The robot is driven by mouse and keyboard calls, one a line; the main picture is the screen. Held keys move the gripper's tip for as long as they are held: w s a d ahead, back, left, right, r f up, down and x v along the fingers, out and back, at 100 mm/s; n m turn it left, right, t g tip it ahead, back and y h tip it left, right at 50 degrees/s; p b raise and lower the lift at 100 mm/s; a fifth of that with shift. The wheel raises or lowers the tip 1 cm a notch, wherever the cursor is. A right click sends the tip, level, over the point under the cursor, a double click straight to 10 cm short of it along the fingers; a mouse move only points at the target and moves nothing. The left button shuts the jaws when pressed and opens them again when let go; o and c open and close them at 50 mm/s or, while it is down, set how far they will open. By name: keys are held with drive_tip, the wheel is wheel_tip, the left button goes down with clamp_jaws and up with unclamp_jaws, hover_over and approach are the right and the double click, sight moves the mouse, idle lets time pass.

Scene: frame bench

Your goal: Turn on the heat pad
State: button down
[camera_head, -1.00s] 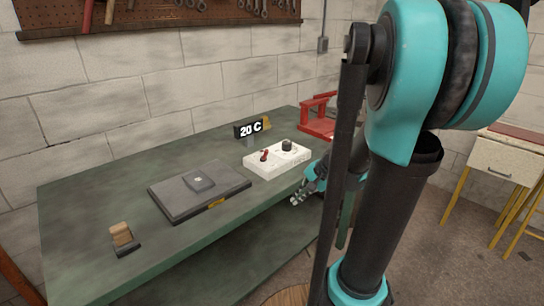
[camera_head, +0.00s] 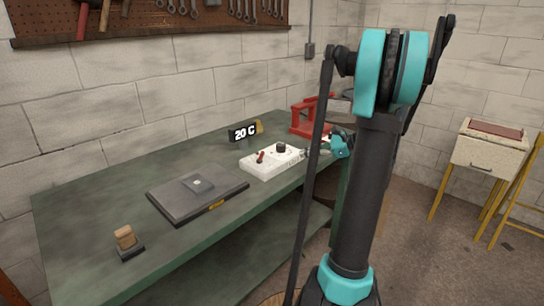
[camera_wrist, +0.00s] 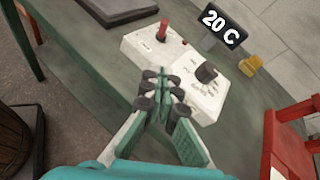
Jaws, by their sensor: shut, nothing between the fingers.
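The heat pad (camera_head: 165,203) is a flat dark slab on the green bench, with a small grey block (camera_head: 198,183) on it. A white control box (camera_head: 268,168) stands to its right, with a red lever switch (camera_head: 260,157) and a black knob (camera_head: 281,148). In the wrist view the box (camera_wrist: 140,42) shows the red lever (camera_wrist: 162,30) at its far left and the knob (camera_wrist: 206,73) on the right. My gripper (camera_wrist: 163,100) is shut and empty, its fingertips in front of the box's near edge. Whether they touch it is unclear. In the head view my arm partly hides the gripper.
A display reading 20 C (camera_head: 242,131) stands behind the box, with a yellow item (camera_wrist: 250,65) beside it. A red frame (camera_head: 308,118) is at the bench's right end. A wooden block on a dark base (camera_head: 126,238) sits front left.

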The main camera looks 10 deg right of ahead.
approach(261, 156)
drive_tip(key=f, duration=0.1)
drive_tip(key=w+f, duration=0.1)
drive_tip(key=f, duration=0.2)
drive_tip(key=shift+w+d+f, duration=0.15)
drive_tip(key=shift+w+d, duration=0.05)
drive_tip(key=shift+w, duration=0.2)
drive_tip(key=a, duration=0.2)
drive_tip(key=w+a, duration=0.1)
drive_tip(key=shift+r, duration=0.4)
drive_tip(key=shift+w+a+r, duration=0.2)
drive_tip(key=shift+a, duration=0.3)
